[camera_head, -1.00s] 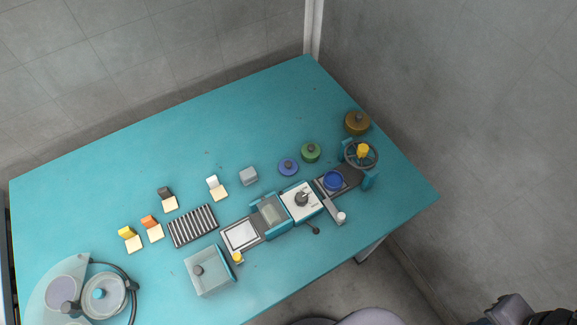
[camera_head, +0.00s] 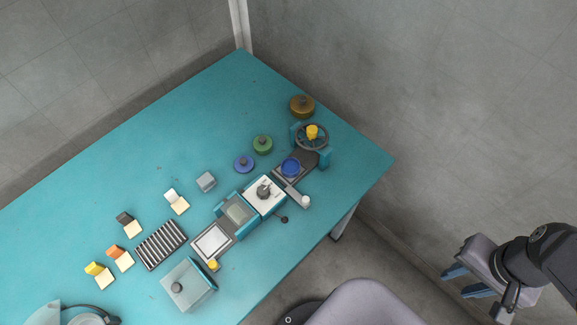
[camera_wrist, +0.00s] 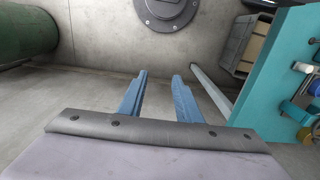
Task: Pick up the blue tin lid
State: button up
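The blue tin lid (camera_head: 244,163) is a small round blue-violet disc with a dark knob. It lies flat on the teal table (camera_head: 180,110), left of the blue round tin (camera_head: 291,167), which sits on the machine's dark plate. My gripper (camera_head: 458,282) is at the lower right, off the table and well away from the lid. In the wrist view its two blue fingers (camera_wrist: 160,75) stand apart with nothing between them. I cannot make out the lid for certain in the wrist view.
A green lid (camera_head: 263,144) and a brown lid (camera_head: 302,106) lie near the blue one. A handwheel (camera_head: 311,136) with a yellow knob stands right of them. The table's back left is clear.

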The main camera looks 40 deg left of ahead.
jog(key=shift+o, duration=0.4)
jog(key=o, duration=0.8)
jog(key=shift+o, duration=0.2)
